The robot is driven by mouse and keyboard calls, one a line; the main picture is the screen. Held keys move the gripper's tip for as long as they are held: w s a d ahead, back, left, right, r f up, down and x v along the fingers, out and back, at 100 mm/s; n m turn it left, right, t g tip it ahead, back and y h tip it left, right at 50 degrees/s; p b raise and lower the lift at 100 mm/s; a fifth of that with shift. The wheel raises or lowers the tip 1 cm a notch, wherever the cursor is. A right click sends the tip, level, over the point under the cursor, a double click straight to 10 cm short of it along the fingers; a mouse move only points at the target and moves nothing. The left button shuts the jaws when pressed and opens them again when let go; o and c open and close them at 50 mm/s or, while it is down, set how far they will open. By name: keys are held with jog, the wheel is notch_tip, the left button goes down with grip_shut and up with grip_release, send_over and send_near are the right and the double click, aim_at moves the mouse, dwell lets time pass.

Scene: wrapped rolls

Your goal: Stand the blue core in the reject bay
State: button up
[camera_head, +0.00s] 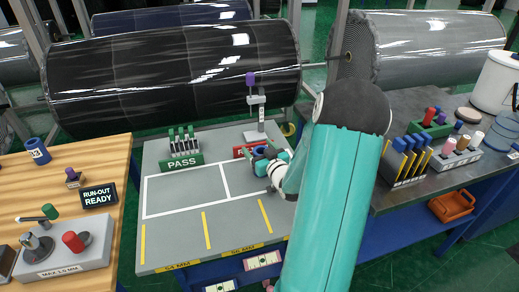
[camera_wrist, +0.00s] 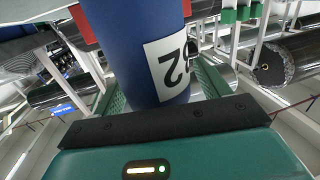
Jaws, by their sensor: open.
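A blue core (camera_head: 260,151) shows at my gripper (camera_head: 268,163), beside the partly hidden red sign (camera_head: 241,152) on the grey inspection table. The arm hides part of it and the bay around it. In the wrist view the blue core (camera_wrist: 150,30) stands between the green fingers of my gripper (camera_wrist: 165,92), with a white label reading 52 upside down. The jaws are open around the core; contact with the fingers and the core's base are not clear. Another blue core (camera_head: 37,151) with a white label is on the wooden table at left.
The green PASS sign (camera_head: 182,162) and its rack stand at the back left of the grey table (camera_head: 165,250). A post with a purple top (camera_head: 250,80) stands behind the red sign. White lines divide the tabletop, whose front is clear. Large black rolls (camera_head: 170,75) lie behind.

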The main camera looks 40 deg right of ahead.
jog(key=shift+w+d+f, duration=0.1)
jog(key=shift+d+f, duration=0.05)
jog(key=shift+f, duration=0.1)
jog(key=r+v, duration=0.1)
jog(key=v, duration=1.1)
jog(key=w+a+r+n+g, duration=0.2)
jog(key=w+a+r+g, duration=0.5)
jog(key=a, duration=0.4)
jog(key=s+a+r+g+y, duration=0.1)
jog(key=s+a+r, duration=0.1)
jog(key=s+a, duration=0.2)
jog(key=s+a+r+n+g+y, duration=0.1)
jog(key=s+a, duration=0.4)
jog(key=a, duration=0.6)
jog(key=s+a+r+g+y, duration=0.2)
jog(key=s+a+r+y, duration=0.1)
jog(key=a, duration=0.5)
jog(key=shift+s+r, duration=0.65)
